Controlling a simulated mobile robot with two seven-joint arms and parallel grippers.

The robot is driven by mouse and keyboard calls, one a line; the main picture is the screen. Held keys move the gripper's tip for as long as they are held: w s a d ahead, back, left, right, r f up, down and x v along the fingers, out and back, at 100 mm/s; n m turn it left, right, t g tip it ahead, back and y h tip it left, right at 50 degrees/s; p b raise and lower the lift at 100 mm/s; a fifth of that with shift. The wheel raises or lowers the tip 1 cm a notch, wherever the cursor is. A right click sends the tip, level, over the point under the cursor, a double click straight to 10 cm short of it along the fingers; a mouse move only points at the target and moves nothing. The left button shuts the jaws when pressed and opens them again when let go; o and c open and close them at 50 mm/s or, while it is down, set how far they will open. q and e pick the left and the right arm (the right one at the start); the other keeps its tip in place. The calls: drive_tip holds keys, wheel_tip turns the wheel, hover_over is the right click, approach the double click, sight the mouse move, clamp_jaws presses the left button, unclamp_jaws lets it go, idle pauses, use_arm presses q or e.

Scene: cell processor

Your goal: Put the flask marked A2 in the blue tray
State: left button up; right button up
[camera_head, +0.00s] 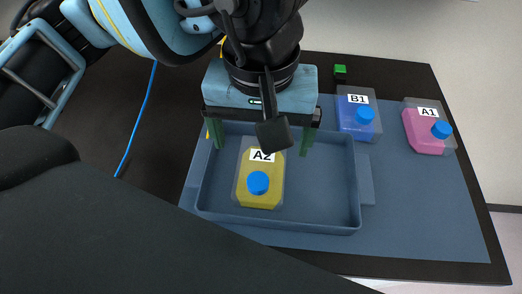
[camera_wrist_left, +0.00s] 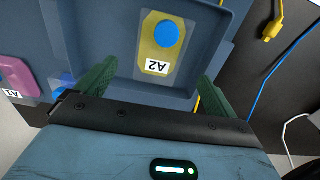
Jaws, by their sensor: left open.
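The flask marked A2 (camera_head: 259,200) has yellow contents and a blue cap. It lies flat inside the blue tray (camera_head: 330,228), left of its middle, and also shows in the left wrist view (camera_wrist_left: 160,58). My left gripper (camera_head: 260,140) is above the tray's back edge, with its green fingers spread wide. In the left wrist view my left gripper (camera_wrist_left: 150,85) has nothing between its fingers, and the flask lies beyond the fingertips, apart from them. My right gripper is not in view.
Flask B1 (camera_head: 352,122), with blue contents, and flask A1 (camera_head: 417,138), with pink contents, lie on the blue-grey mat (camera_head: 430,200) right of the tray. A small green block (camera_head: 340,74) sits behind them. A blue cable (camera_head: 140,125) runs along the dark table's left side.

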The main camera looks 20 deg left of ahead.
sight(261, 166)
use_arm(q)
drive_tip(key=shift+r, duration=2.45)
